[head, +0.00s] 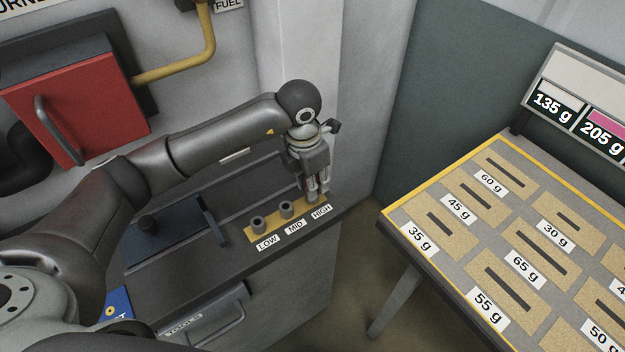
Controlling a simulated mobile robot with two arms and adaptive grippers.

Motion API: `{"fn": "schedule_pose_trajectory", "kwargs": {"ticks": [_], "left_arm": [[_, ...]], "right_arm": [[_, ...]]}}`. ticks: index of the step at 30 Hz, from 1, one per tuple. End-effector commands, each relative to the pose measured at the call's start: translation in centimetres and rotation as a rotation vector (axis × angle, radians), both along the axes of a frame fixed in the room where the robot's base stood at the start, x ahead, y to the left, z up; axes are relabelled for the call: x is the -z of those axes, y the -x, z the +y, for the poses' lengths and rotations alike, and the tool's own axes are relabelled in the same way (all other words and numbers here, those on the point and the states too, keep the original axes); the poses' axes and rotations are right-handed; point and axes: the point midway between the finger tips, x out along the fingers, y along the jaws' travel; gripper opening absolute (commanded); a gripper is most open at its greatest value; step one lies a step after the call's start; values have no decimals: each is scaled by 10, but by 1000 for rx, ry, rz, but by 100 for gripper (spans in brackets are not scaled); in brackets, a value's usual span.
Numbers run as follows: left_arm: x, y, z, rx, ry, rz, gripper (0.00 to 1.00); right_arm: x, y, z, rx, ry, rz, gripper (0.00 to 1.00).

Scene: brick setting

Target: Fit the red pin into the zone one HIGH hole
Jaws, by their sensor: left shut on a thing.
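A yellow strip (272,225) on the dark counter carries upright grey sockets labelled LOW, MID and HIGH. The LOW socket (258,224) and MID socket (286,209) stand clear, with dark openings on top. My left gripper (318,189) points down over the HIGH end of the strip, right above the HIGH label (321,212). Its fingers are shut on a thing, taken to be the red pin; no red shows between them. The fingers largely hide the HIGH hole, so I cannot tell whether the pin is in it. My right gripper is not in view.
A red furnace door (75,105) with a grey handle is at the upper left. A table (405,237) with weight-labelled slots stands at the right, across a floor gap.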

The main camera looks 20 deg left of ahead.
Motion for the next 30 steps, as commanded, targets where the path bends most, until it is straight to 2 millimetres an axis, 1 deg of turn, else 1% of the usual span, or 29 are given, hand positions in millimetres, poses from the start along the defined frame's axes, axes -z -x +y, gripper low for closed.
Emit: {"fn": "schedule_pose_trajectory", "kwargs": {"ticks": [4, 5, 10, 17, 21, 30], "left_arm": [[6, 0, 0, 0, 0, 0, 0], [4, 0, 0, 0, 0, 0, 26], [4, 0, 0, 0, 0, 0, 48], [4, 0, 0, 0, 0, 0, 48], [4, 0, 0, 0, 0, 0, 66], [4, 0, 0, 0, 0, 0, 66]], "right_arm": [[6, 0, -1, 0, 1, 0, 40], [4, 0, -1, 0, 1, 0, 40], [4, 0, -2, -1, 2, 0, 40], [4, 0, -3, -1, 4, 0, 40], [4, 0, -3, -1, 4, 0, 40], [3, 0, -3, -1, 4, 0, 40]]}}
